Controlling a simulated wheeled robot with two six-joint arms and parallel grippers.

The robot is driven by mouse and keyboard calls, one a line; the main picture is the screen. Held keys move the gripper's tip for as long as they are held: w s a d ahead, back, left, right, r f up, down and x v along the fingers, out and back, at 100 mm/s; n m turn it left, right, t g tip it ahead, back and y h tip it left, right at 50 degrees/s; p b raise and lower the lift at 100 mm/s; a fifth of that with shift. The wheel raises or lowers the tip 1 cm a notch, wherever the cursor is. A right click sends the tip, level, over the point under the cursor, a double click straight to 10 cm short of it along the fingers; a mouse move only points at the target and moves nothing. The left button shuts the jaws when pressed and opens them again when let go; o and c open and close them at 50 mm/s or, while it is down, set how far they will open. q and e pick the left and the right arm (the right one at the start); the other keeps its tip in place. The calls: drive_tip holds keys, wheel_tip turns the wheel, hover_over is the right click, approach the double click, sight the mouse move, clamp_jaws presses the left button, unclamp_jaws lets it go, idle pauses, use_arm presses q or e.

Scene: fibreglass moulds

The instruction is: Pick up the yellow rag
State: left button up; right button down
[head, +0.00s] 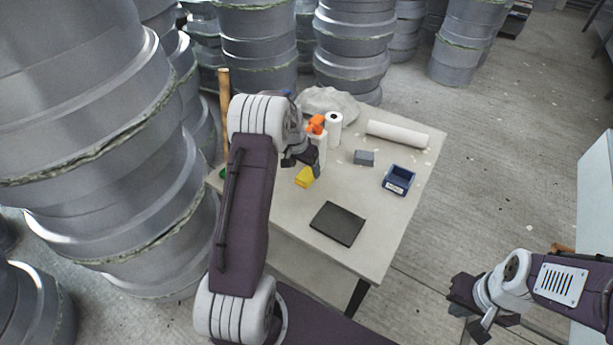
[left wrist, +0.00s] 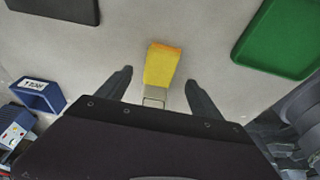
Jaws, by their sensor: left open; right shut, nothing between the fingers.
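The yellow rag (head: 304,177) lies on the table near its left side, partly hidden behind my left gripper in the head view. In the left wrist view the yellow rag (left wrist: 160,66) is a small, compact yellow piece with an orange edge. A small grey piece (left wrist: 154,97) shows just below it. My left gripper (left wrist: 159,78) is open, with one finger on each side of the rag and visible gaps between. It also shows in the head view (head: 305,161). I cannot tell its exact height above the table. My right gripper (head: 468,302) is shut and empty, off the table at the lower right.
The table (head: 285,229) holds a dark flat pad (head: 337,224), a blue bin (head: 398,180), a grey block (head: 364,158), a white roll (head: 398,135) and an orange-topped spray bottle (head: 317,140) close to my left gripper. A green tray (left wrist: 285,38) lies nearby. Stacked grey moulds (head: 100,110) crowd the left.

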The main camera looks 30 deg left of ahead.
sight(306, 174)
use_arm(q)
drive_tip(key=x, duration=0.4)
drive_tip(key=shift+f, duration=0.3)
drive_tip(key=shift+r, duration=0.1)
drive_tip(key=c, duration=1.4)
